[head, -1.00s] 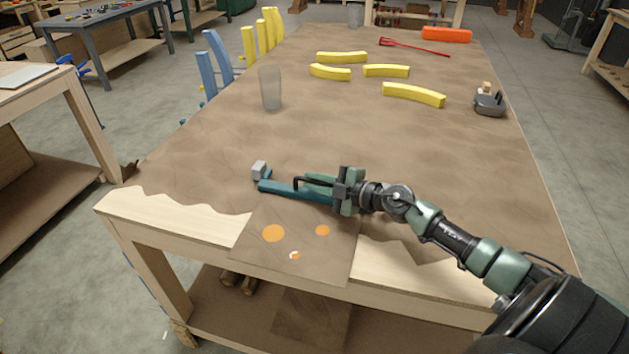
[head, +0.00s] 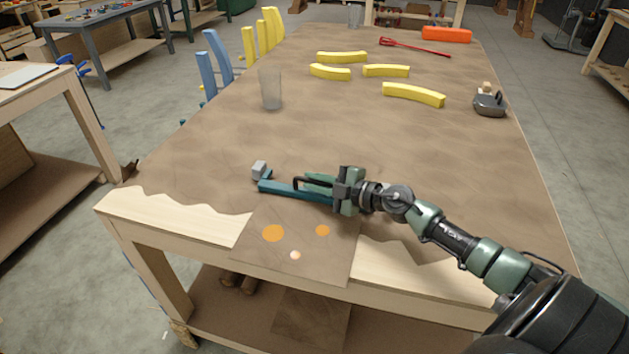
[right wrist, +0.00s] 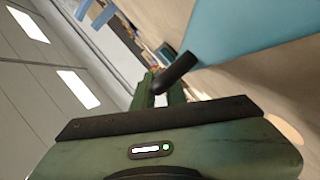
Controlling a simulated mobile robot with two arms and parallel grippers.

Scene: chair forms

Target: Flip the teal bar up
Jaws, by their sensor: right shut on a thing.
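The teal bar (head: 273,187) lies low over the brown tabletop near its front edge, its left end beside a small grey block (head: 259,170). My right gripper (head: 318,186) comes in from the right and is shut on the bar's right part, hiding some of it. In the right wrist view the teal bar (right wrist: 262,28) fills the upper right, close to the dark finger. My left gripper is not in view.
A brown sheet (head: 262,258) with orange spots hangs at the front edge. The middle of the table is clear.

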